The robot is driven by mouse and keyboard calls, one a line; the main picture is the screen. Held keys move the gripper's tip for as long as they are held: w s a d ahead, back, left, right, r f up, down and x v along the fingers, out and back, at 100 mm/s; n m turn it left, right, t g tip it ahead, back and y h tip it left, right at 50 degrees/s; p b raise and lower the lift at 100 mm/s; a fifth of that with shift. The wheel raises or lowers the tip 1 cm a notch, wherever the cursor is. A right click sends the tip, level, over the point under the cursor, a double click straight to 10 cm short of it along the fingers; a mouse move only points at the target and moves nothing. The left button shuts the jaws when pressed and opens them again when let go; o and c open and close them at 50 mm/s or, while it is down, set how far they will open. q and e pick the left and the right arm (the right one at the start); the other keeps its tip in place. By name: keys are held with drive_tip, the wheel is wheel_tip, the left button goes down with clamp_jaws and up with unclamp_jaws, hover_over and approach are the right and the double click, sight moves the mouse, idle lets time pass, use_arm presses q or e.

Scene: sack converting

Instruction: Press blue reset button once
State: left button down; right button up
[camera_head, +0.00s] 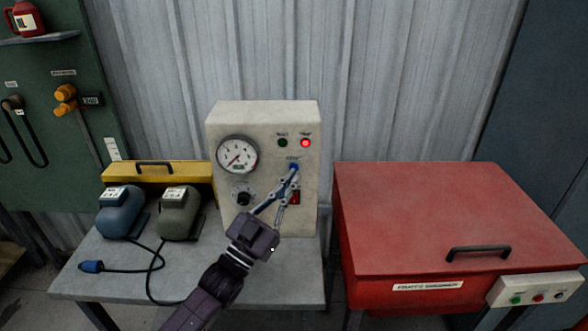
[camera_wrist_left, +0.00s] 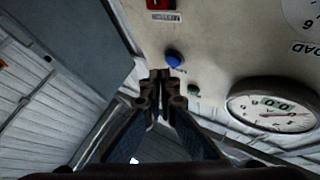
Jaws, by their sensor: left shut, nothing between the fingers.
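The blue reset button (camera_head: 294,167) is on the front of a cream control box (camera_head: 222,128), below a dark green lamp and a lit red lamp. In the left wrist view the blue button (camera_wrist_left: 174,57) shows just beyond the fingertips. My left gripper (camera_head: 291,178) is shut and empty, its tips right at the button in the head view. In the wrist view the tips of the left gripper (camera_wrist_left: 161,76) appear a little short of the button or against its edge; contact cannot be told. My right gripper is not in view.
A gauge (camera_head: 238,154), a black knob (camera_head: 243,194) and a red switch (camera_head: 294,198) share the panel. A red chest (camera_head: 430,215) stands right.

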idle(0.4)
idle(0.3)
use_arm(q)
drive_tip(key=shift+w, duration=0.45)
drive_tip(key=shift+w+b, duration=0.4)
drive_tip(key=shift+b, duration=0.15)
idle(0.4)
drive_tip(key=shift+s, duration=0.1)
drive_tip(key=shift+s+p, duration=0.55)
drive_tip(key=shift+s, duration=0.25)
